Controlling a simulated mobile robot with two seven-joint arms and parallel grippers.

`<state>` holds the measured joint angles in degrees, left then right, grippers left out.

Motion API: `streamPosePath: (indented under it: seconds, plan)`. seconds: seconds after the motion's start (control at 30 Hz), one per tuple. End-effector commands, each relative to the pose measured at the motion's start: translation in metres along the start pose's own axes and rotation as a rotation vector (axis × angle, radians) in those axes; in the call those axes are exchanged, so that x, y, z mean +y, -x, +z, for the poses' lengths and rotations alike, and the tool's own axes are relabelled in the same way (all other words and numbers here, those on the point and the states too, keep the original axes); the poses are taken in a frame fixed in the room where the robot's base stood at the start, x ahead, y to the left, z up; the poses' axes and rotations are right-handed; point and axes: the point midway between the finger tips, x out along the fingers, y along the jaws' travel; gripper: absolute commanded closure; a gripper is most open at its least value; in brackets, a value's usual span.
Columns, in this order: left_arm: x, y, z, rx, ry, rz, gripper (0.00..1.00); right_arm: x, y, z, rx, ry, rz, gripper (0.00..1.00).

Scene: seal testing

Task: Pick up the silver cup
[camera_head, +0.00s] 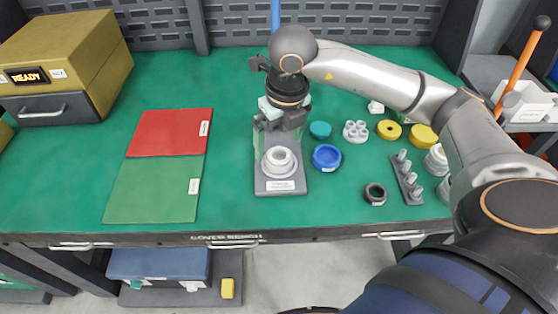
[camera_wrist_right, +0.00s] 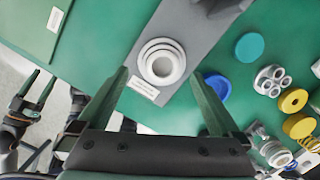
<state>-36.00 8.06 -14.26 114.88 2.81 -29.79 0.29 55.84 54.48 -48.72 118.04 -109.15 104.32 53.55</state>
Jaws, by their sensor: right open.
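A pale grey-white stepped cup (camera_head: 279,160) with a round opening stands on the front of a dark grey fixture plate (camera_head: 261,184). It also shows in the right wrist view (camera_wrist_right: 162,62). I cannot tell for sure that this is the silver cup; other pale round parts (camera_head: 436,160) stand at the right. My right gripper (camera_head: 280,138) is directly above the pale cup, pointing down, partly hidden by its own wrist. In the right wrist view its two dark green fingers are apart and empty, on either side of the cup. My left gripper (camera_wrist_right: 42,86) shows at the left of the right wrist view, fingers apart.
A blue ring (camera_head: 327,157), a teal disc (camera_head: 320,130), a grey cluster of rings (camera_head: 355,131) and a dark ring (camera_head: 375,193) lie right of the plate. A peg rack (camera_head: 408,180) is further right. Red (camera_head: 170,132) and green (camera_head: 153,190) mats lie left.

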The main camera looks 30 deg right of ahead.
Motion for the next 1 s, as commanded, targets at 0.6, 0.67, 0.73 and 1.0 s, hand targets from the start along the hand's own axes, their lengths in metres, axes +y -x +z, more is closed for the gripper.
streamPosePath:
  seconds: [0.6,0.67,0.73,1.0]
  plan:
    - [0.002,-0.002,0.004,-0.009,-0.002,0.005,0.29,-0.004,-0.049,-0.003,0.001,0.000,-0.001,0.00]
    - [0.002,-0.002,0.004,-0.009,-0.002,0.005,0.29,-0.004,-0.049,-0.003,0.001,0.000,-0.001,0.06]
    - [0.002,-0.002,0.004,-0.009,-0.002,0.005,0.29,-0.004,-0.049,-0.003,0.001,0.000,-0.001,0.14]
    - [0.002,-0.002,0.004,-0.007,-0.002,0.005,0.29,-0.004,-0.049,-0.003,0.001,0.000,-0.001,0.44]
